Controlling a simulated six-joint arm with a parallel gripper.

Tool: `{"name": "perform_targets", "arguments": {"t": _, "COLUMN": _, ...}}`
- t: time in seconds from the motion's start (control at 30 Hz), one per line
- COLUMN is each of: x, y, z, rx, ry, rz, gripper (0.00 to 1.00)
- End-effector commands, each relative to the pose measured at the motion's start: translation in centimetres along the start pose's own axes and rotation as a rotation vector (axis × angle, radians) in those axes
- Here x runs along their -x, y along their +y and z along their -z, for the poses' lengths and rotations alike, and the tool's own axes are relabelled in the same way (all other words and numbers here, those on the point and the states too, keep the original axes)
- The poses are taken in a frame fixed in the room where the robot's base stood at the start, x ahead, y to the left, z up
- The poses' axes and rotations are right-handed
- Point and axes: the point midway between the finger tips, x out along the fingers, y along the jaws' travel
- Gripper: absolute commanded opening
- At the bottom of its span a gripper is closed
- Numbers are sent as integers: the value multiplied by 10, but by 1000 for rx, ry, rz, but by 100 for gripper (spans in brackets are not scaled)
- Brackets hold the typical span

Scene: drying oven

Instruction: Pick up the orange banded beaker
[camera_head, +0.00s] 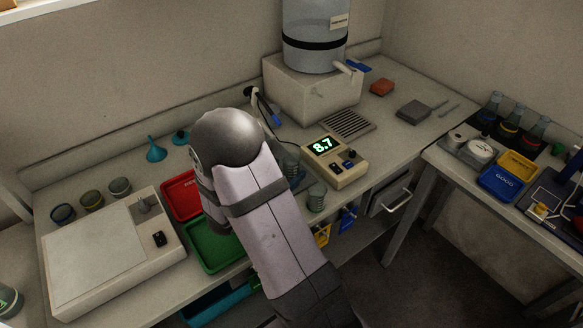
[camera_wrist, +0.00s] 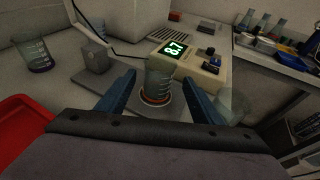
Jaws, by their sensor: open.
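The orange banded beaker (camera_wrist: 157,84) is clear glass and stands upright, with an orange-red ring low on it, in the middle of the wrist view. My gripper (camera_wrist: 159,78) is open, with one blue finger on each side of the beaker. Gaps show between the fingers and the glass. In the head view my arm hides most of the gripper, and I cannot tell for sure which glass there is the orange banded one.
The meter (camera_head: 336,162) with a green display stands close beyond the beaker. Another clear beaker (camera_head: 317,196) is in front of it. A beaker (camera_wrist: 35,57) with a dark base stands at the left. Red (camera_head: 181,196) and green (camera_head: 207,250) trays lie left of my arm.

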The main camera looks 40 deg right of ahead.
Motion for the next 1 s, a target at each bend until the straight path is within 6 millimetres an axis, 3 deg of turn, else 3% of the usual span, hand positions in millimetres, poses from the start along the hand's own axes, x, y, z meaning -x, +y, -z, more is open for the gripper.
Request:
{"name": "perform_targets", "arguments": {"t": 0.3, "x": -36, "y": 1, "z": 0, "rx": 0, "ry": 0, "rz": 3, "gripper": 60}}
{"name": "perform_targets", "arguments": {"t": 0.63, "x": -42, "y": 2, "z": 1, "rx": 0, "ry": 0, "rz": 0, "gripper": 60}}
{"name": "perform_targets", "arguments": {"t": 0.83, "x": -42, "y": 2, "z": 1, "rx": 0, "ry": 0, "rz": 0, "gripper": 15}}
{"name": "perform_targets", "arguments": {"t": 1.0, "x": -42, "y": 2, "z": 0, "rx": 0, "ry": -1, "rz": 0, "gripper": 10}}
